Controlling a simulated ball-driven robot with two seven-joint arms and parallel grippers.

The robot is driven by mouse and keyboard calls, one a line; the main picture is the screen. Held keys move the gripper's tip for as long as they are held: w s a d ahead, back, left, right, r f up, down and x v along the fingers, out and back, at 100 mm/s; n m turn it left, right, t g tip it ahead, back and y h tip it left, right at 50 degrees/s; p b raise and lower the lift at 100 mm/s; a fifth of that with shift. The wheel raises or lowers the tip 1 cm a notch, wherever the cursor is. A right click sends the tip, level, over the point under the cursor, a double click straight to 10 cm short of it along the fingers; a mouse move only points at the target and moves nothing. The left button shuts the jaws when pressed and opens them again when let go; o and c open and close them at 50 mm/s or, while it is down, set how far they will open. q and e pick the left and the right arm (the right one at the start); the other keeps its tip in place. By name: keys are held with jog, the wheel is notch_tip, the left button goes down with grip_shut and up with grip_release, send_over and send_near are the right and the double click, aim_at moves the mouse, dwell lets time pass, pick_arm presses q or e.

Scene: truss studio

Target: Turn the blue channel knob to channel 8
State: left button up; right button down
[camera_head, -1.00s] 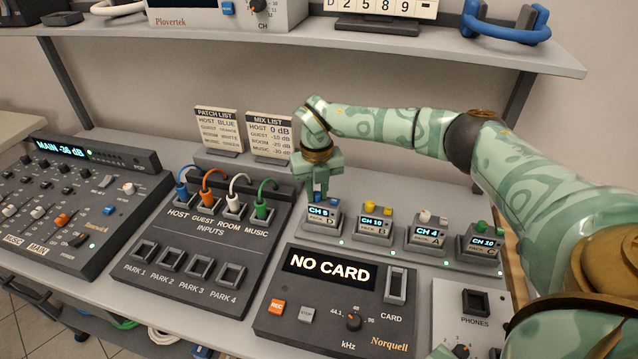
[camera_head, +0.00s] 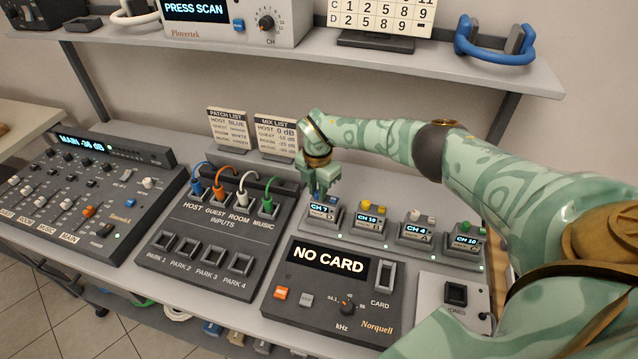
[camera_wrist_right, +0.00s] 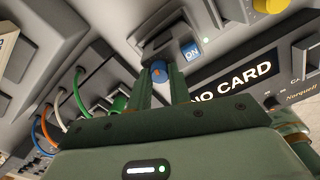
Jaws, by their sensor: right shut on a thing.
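The blue channel knob (camera_wrist_right: 158,71) sits between the two fingers of my right gripper (camera_wrist_right: 160,82) in the right wrist view. In the head view my right gripper (camera_head: 319,188) points down at the leftmost small receiver (camera_head: 322,221), shut on its blue knob. The knob is mostly hidden by the fingers there. This receiver's display (camera_head: 320,209) reads CH 7. My left gripper is not in view.
To the right stand receivers with a yellow knob (camera_head: 370,205), a white knob (camera_head: 416,215) and a green knob (camera_head: 465,227). The recorder (camera_head: 330,300) reading NO CARD lies in front. The patch panel (camera_head: 190,265) with colored cables is at left.

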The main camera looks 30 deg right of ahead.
aim_at(317, 192)
jog(key=m+p, duration=0.2)
jog(key=m, duration=0.3)
jog(key=shift+p, duration=0.35)
dwell(0.4)
jog(key=c, duration=1.3)
grip_release()
jog(key=shift+r, duration=0.1)
notch_tip(317, 192, up, 7)
jog(key=p, duration=0.3)
jog(key=shift+w, duration=0.1)
notch_tip(317, 192, up, 9)
jog(key=shift+r+p, duration=0.1)
jog(key=shift+p, duration=0.6)
